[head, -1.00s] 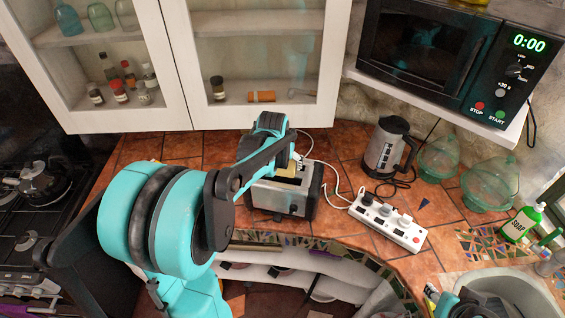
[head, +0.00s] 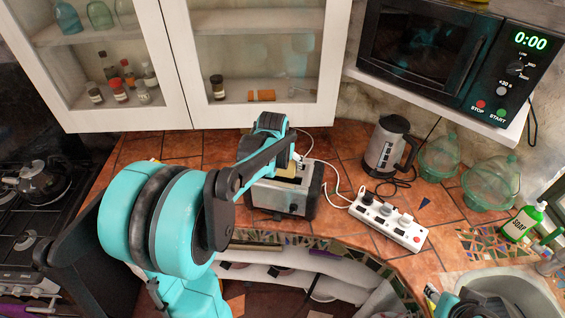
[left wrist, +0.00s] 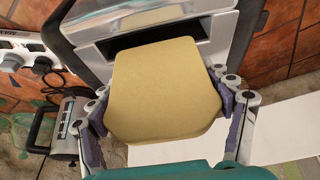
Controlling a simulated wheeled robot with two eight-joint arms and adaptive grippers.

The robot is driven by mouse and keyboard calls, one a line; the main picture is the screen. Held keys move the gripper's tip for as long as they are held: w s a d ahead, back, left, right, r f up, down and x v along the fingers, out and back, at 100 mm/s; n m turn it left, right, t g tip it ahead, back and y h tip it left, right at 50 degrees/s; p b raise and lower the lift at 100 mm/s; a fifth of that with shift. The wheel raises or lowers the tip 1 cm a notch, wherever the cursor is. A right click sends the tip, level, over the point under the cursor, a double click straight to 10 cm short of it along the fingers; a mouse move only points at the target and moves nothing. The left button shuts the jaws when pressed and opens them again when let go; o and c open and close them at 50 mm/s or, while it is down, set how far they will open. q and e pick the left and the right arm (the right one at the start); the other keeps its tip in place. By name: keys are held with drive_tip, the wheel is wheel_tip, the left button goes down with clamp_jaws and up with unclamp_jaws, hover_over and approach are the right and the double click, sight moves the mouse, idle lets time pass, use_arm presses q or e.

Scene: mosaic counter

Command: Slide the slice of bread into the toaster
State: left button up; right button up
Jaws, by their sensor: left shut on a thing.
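The pale yellow slice of bread (left wrist: 163,75) is held in my left gripper (left wrist: 163,98), with a finger on each side edge. The toaster (left wrist: 88,22) is silver and black, and its dark slot shows just beyond the bread's far edge. The bread overlaps part of the slot opening; I cannot tell whether its edge is inside. In the head view the toaster (head: 278,199) stands on the counter, with my left gripper (head: 290,166) above it, mostly hidden by my left arm.
A white power strip (head: 387,222) with plugs and cables lies right of the toaster. A kettle (head: 385,148) and green glass jars (head: 490,183) stand further right. A cabinet (head: 258,60) hangs behind, a microwave (head: 420,50) sits upper right, and the stove (head: 35,190) is left.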

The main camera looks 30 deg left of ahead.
sight(282, 169)
use_arm(q)
drive_tip(key=shift+f+b, duration=1.05)
drive_tip(key=shift+f, duration=0.4)
drive_tip(key=o, duration=0.3)
drive_tip(key=shift+f, duration=0.1)
drive_tip(key=shift+o, duration=1.1)
drive_tip(key=shift+o, duration=1)
drive_tip(key=v, duration=1.2)
